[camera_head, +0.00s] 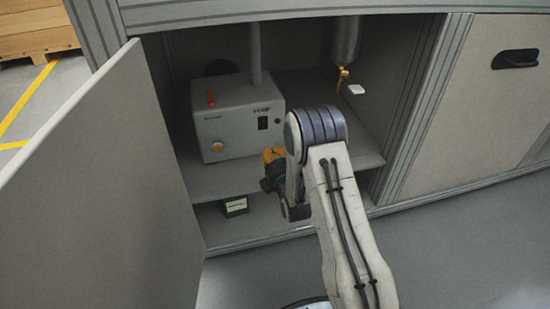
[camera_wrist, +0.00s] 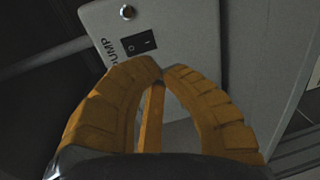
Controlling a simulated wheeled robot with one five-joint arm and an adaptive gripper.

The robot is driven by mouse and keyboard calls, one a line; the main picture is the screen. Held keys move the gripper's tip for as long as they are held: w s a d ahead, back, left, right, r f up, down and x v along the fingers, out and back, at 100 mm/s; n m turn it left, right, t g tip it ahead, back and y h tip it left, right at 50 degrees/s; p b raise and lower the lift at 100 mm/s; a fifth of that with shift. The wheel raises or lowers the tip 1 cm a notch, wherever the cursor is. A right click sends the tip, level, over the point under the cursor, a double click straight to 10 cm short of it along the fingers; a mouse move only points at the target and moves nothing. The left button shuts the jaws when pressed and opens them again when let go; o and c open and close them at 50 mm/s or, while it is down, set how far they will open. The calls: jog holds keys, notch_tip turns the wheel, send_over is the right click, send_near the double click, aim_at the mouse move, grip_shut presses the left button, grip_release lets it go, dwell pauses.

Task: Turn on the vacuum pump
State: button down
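In the wrist view the pump (camera_wrist: 177,19) shows turned, with the word PUMP beside the rocker switch (camera_wrist: 139,43), marked with a line and a circle. My gripper (camera_wrist: 163,75) has orange fingers whose tips meet just below the switch in that view, with nothing seen between the tips. In the head view my gripper (camera_head: 272,155) is partly hidden by my arm, in front of the pump's lower right.
The open cabinet door (camera_head: 105,185) stands at the left. A hanging cylinder with a yellow valve (camera_head: 342,78) is to the right of the pump. A small dark green box (camera_head: 235,207) sits on the lower level. A closed panel (camera_head: 490,110) is at the right.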

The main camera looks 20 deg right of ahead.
jog(key=s, duration=0.3)
jog(key=shift+f, duration=0.15)
jog(key=shift+p, duration=0.3)
